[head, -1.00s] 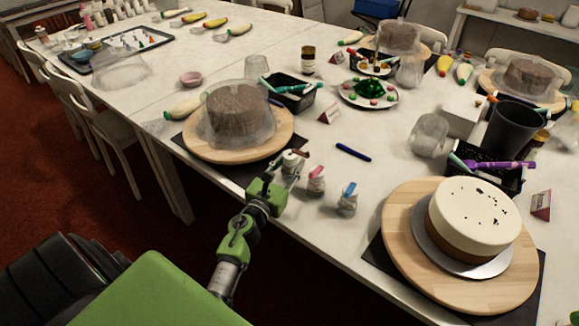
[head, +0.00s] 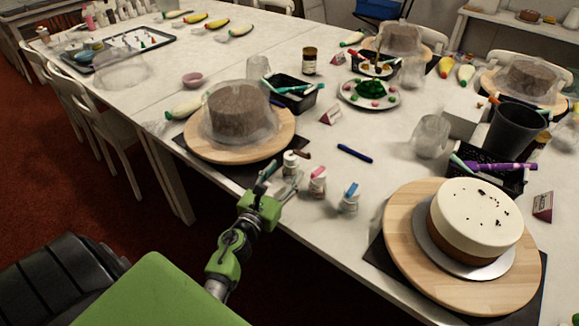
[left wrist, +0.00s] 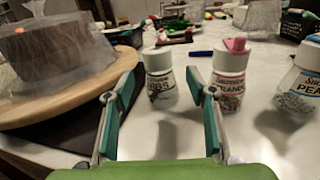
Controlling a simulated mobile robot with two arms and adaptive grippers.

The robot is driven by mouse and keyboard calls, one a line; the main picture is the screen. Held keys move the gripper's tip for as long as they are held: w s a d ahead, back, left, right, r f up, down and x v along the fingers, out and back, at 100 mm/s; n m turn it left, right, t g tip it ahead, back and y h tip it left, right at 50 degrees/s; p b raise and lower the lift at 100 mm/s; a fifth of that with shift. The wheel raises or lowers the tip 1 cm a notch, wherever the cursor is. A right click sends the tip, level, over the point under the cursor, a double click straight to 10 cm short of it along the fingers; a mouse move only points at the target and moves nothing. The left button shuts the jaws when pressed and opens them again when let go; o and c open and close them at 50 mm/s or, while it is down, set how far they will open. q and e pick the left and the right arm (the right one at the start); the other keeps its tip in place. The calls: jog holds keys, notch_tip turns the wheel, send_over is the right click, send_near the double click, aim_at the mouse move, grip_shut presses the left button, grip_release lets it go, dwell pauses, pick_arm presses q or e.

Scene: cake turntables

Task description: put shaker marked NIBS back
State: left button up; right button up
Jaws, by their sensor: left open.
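The NIBS shaker (head: 290,163), white with a brown flap at its top, stands upright near the table's front edge. In the left wrist view its label (left wrist: 161,86) is partly readable, ending in "IBS". My left gripper (head: 279,181) is open and empty just in front of it, on the near side. In the left wrist view the shaker stands beyond the gap between the two spread fingers (left wrist: 161,100), apparently untouched. A pink-capped shaker (head: 318,182) and a blue-capped shaker (head: 349,197) stand to its right in a row. My right gripper is not in view.
A covered brown cake (head: 236,110) on a wooden turntable (head: 200,150) is close on the left. A white cake (head: 472,217) on another turntable (head: 405,250) is at the right. A blue pen (head: 354,154) lies behind the shakers. Clear table lies between the shakers and the right turntable.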

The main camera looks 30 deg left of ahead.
aim_at(288, 168)
pick_arm(q)
jog(key=shift+s+d, duration=0.15)
jog(key=shift+s, duration=0.65)
jog(key=shift+s+d, duration=0.1)
jog(key=shift+s, duration=0.7)
